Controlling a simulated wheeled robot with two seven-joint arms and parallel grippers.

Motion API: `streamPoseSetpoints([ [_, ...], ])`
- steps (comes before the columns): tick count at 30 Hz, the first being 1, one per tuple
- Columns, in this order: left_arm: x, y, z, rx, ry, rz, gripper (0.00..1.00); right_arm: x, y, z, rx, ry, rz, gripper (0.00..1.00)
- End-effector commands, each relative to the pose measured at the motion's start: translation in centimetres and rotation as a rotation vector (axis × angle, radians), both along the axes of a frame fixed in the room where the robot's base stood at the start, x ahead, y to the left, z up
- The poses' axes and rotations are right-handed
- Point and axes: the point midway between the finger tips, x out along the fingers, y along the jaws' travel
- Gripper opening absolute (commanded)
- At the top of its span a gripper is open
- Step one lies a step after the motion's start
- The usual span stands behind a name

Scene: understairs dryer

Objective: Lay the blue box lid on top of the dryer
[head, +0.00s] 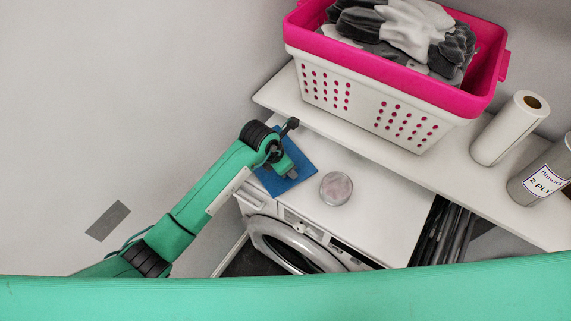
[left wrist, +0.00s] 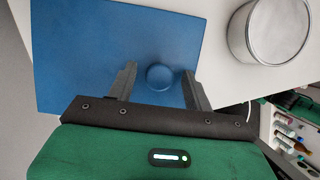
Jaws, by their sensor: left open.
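The blue box lid (head: 290,163) is a flat square with a round knob in its middle, and it lies at the left end of the dryer's white top (head: 360,220). In the left wrist view the lid (left wrist: 105,45) shows with its knob between my open fingers. My left gripper (head: 290,173) is over the lid, and it also shows in the left wrist view (left wrist: 158,85). The fingers appear apart from the knob on both sides. My right gripper is not in view.
A round metal tin (head: 336,188) stands on the dryer top, right of the lid. A shelf (head: 400,160) above holds a pink-rimmed laundry basket (head: 370,100) and paper rolls (head: 510,128). The dryer's round door (head: 283,245) is below. Dark folded things (head: 444,232) stand right of the dryer.

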Motion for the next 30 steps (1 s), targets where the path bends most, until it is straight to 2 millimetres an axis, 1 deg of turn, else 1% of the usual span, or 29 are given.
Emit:
streamPoseSetpoints([
  [5,-0.1,0.3,0.8,0.0,-0.002,0.0,0.52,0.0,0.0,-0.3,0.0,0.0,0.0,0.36],
  [8,-0.3,0.8,2.1,0.0,-0.005,0.0,0.52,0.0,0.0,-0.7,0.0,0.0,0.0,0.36],
  [14,-1.2,2.2,5.8,0.001,-0.006,-0.001,0.52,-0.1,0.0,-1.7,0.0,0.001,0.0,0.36],
  [15,-1.3,2.4,6.7,-0.001,-0.006,-0.001,0.52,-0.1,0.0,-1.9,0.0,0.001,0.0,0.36],
  [21,-2.0,3.4,9.8,-0.001,-0.005,-0.002,0.52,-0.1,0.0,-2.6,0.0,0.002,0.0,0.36],
  [25,-2.3,3.8,10.8,0.0,-0.002,0.0,0.52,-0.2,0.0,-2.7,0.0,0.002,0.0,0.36],
  [30,-2.4,3.9,11.2,0.0,0.0,-0.001,0.52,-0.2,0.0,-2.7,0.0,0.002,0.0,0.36],
])
